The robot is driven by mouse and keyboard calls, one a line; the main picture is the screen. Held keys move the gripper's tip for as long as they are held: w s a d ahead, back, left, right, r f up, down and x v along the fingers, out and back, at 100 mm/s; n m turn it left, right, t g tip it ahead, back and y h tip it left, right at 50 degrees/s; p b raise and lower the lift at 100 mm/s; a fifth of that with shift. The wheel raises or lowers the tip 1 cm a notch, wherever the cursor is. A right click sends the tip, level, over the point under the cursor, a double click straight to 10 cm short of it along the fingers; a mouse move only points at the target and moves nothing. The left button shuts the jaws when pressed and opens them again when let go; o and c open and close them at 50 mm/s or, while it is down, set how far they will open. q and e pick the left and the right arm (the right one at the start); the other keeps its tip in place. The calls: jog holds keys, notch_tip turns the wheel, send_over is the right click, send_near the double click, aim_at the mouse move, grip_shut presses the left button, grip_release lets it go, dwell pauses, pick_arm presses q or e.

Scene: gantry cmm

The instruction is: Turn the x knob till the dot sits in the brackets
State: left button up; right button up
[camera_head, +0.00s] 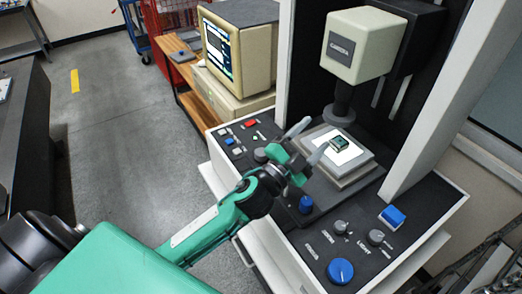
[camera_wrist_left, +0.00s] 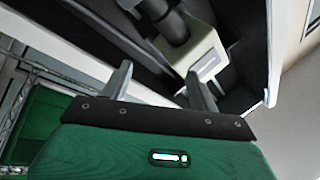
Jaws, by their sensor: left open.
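My left gripper (camera_head: 308,141) is open and empty, above the machine's dark control deck, in front of the stage. In the left wrist view, its two fingers (camera_wrist_left: 160,90) stand apart with nothing between them. A dark knob (camera_head: 262,155) sits left of the gripper. I cannot read which one is the x knob. The monitor screen (camera_head: 221,51) is lit, but its dot and brackets are too small to tell. My right gripper is not shown.
A camera head (camera_head: 362,45) hangs over the stage (camera_head: 352,176), where a small green part (camera_head: 339,142) lies. Grey knobs (camera_head: 341,227) and a blue square button (camera_head: 392,217) are on the right deck. Red and blue buttons are on the left deck. White columns flank the stage.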

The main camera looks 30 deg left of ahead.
pick_arm(q)
jog(key=s+d+r+m+g+h, duration=0.1)
jog(key=d+r+m+g+h, duration=0.1)
jog(key=d+m+g+h, duration=0.6)
jog(key=d+r+m+g+h, duration=0.2)
jog(key=m+g+h, duration=0.25)
jog(key=m, duration=0.65)
jog(key=m+g+y, duration=0.6)
jog(key=g+y, duration=0.2)
jog(key=y, duration=1.2)
send_near(261, 152)
jog(key=shift+m+h, duration=0.25)
jog(key=shift+m, duration=0.05)
jog(key=f+p, duration=0.1)
jog(key=f, duration=0.1)
jog(key=f+p, duration=0.2)
jog(key=f, duration=0.1)
jog(key=f+p, duration=0.1)
jog(key=f, duration=0.2)
jog(key=shift+a+f+p, duration=0.2)
jog(key=shift+a+p, duration=0.05)
jog(key=shift+p, duration=0.05)
jog(key=shift+f, duration=0.45)
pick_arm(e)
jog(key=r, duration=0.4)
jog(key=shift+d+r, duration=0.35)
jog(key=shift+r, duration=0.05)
